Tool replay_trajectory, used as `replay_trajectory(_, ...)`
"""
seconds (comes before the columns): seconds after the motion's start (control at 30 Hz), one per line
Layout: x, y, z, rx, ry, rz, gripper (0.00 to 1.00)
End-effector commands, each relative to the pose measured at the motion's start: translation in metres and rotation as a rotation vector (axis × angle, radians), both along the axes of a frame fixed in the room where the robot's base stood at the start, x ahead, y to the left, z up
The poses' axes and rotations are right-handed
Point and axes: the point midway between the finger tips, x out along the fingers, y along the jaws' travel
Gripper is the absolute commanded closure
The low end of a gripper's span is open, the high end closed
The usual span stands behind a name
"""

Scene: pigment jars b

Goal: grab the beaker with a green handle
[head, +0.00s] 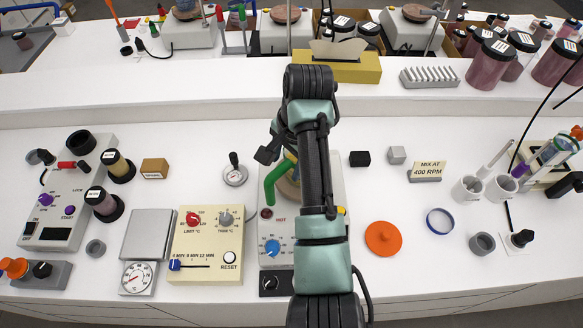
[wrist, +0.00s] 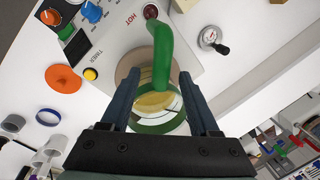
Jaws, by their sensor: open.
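The beaker (wrist: 158,122) is clear with a green rim and yellowish contents. It stands on the round top of a hot plate (head: 276,224), which also shows in the wrist view (wrist: 190,30). Its thick green handle (head: 271,182) sticks out toward the controls and also shows in the wrist view (wrist: 162,60). In the head view my arm hides most of the beaker. My gripper (wrist: 159,75) is open, with one finger on each side of the handle and beaker in the wrist view. I see a gap on both sides; the height difference is unclear.
Left of the hot plate stand a cream control box (head: 207,243) and a small dial gauge (head: 235,175). To the right lie an orange disc (head: 383,238) and a blue ring (head: 440,221). Bare white bench lies between these things.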

Motion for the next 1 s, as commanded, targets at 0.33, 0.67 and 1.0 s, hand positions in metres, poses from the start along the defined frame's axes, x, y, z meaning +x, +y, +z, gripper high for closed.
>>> replay_trajectory(0.33, 0.008, 0.004, -0.041, 0.0, 0.003, 0.0, 0.38)
replay_trajectory(0.67, 0.009, 0.004, -0.045, 0.001, 0.001, 0.0, 0.44)
replay_trajectory(1.0, 0.009, 0.004, -0.045, -0.001, 0.001, 0.0, 1.0)
